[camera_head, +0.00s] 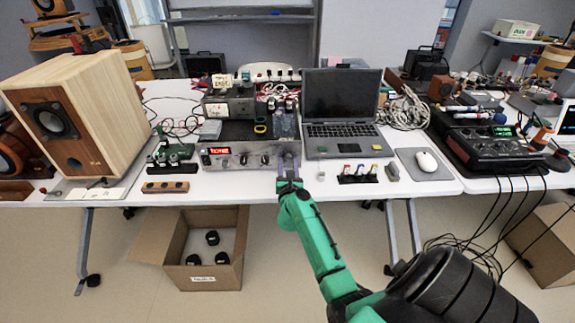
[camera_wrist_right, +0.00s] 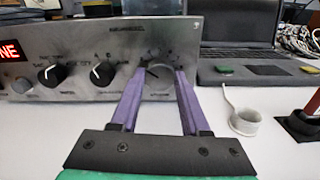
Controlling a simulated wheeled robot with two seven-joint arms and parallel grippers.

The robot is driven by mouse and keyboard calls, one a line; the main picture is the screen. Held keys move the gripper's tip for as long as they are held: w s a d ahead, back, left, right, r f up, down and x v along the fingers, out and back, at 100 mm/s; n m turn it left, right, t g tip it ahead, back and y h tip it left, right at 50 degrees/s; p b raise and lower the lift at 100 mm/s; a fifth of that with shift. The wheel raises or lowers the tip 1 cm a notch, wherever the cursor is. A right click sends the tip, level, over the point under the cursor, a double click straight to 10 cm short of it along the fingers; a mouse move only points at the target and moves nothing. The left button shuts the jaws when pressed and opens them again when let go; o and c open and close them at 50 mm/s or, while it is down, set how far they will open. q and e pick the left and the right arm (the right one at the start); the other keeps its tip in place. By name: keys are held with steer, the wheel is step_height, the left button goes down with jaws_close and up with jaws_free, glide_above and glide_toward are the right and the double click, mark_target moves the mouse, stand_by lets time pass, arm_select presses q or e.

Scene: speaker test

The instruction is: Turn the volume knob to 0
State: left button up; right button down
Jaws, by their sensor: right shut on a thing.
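The silver amplifier (camera_head: 230,160) stands on the white table with a red lit display at its left end. In the right wrist view its front panel (camera_wrist_right: 75,42) carries two black knobs, left (camera_wrist_right: 50,76) and middle (camera_wrist_right: 103,73), each with a white pointer line. A larger grey knob (camera_wrist_right: 158,80) is at the right end; its label is too blurred to read. My right gripper (camera_head: 289,157) reaches this knob from the front, its purple fingers on either side, shut on it. The knob's pointer setting is not clear. My left gripper is not in view.
A laptop (camera_head: 342,105) stands right of the amplifier. A small white ring-shaped thing (camera_wrist_right: 245,122) and a rack of small plugs (camera_head: 358,174) are near the gripper's right. A wooden speaker (camera_head: 115,95) stands left. An open box (camera_head: 175,235) is on the floor.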

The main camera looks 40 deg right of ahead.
steer(key=shift+n+p, duration=0.9)
steer(key=shift+n, duration=0.6)
steer(key=n+p, duration=0.1)
steer(key=n, duration=0.2)
steer(key=shift+n, duration=0.4)
steer(key=n+p, duration=0.2)
steer(key=n, duration=0.3)
arm_select(q)
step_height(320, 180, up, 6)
steer(key=p, duration=0.1)
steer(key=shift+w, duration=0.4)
arm_select(e)
steer(key=shift+d+n, duration=0.1)
steer(key=shift+n, duration=2.1)
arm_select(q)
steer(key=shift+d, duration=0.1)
